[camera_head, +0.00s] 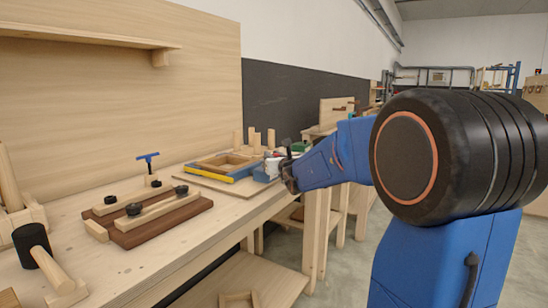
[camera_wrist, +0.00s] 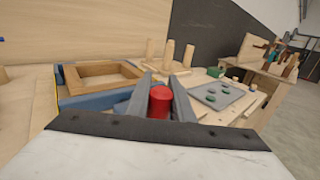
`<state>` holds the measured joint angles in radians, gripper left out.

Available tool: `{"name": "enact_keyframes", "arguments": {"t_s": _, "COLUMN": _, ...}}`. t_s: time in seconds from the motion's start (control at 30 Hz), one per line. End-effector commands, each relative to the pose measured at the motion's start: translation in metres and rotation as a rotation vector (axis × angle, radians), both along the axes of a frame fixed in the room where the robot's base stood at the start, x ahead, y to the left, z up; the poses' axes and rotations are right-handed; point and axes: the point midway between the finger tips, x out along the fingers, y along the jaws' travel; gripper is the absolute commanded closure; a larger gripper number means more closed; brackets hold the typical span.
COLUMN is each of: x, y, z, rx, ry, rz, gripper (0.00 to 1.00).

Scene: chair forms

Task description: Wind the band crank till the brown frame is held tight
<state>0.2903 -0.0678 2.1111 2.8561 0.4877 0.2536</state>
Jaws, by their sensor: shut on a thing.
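The brown frame (camera_wrist: 78,72) is a square wooden frame at the left in the wrist view, with blue pieces along its sides. In the head view the frame (camera_head: 205,162) lies on the bench with a yellow and blue strip along its front. A red round knob (camera_wrist: 160,102), which looks like the crank's handle, stands between my gripper's two grey fingers (camera_wrist: 161,80). My gripper is shut on it. In the head view my gripper (camera_head: 287,172) is at the frame's right end, mostly dark and small. The crank's arm and the band's tightness cannot be made out.
Wooden pegs (camera_wrist: 168,56) stand behind the frame. A grey plate with green discs (camera_wrist: 218,95) lies to the right. Clamped boards (camera_head: 150,215) and a black-headed mallet (camera_head: 32,240) occupy the near bench. Open floor lies right of the bench.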

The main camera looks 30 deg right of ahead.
Motion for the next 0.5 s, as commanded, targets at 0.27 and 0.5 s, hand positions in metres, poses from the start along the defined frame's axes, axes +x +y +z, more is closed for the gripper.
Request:
{"name": "enact_keyframes", "arguments": {"t_s": 0.27, "x": 0.0008, "y": 0.0005, "z": 0.0028, "rx": -0.002, "ry": -0.005, "rz": 0.001, "gripper": 1.00}}
{"name": "enact_keyframes", "arguments": {"t_s": 0.5, "x": 0.0006, "y": 0.0003, "z": 0.0022, "rx": -0.002, "ry": -0.004, "rz": 0.001, "gripper": 0.60}}
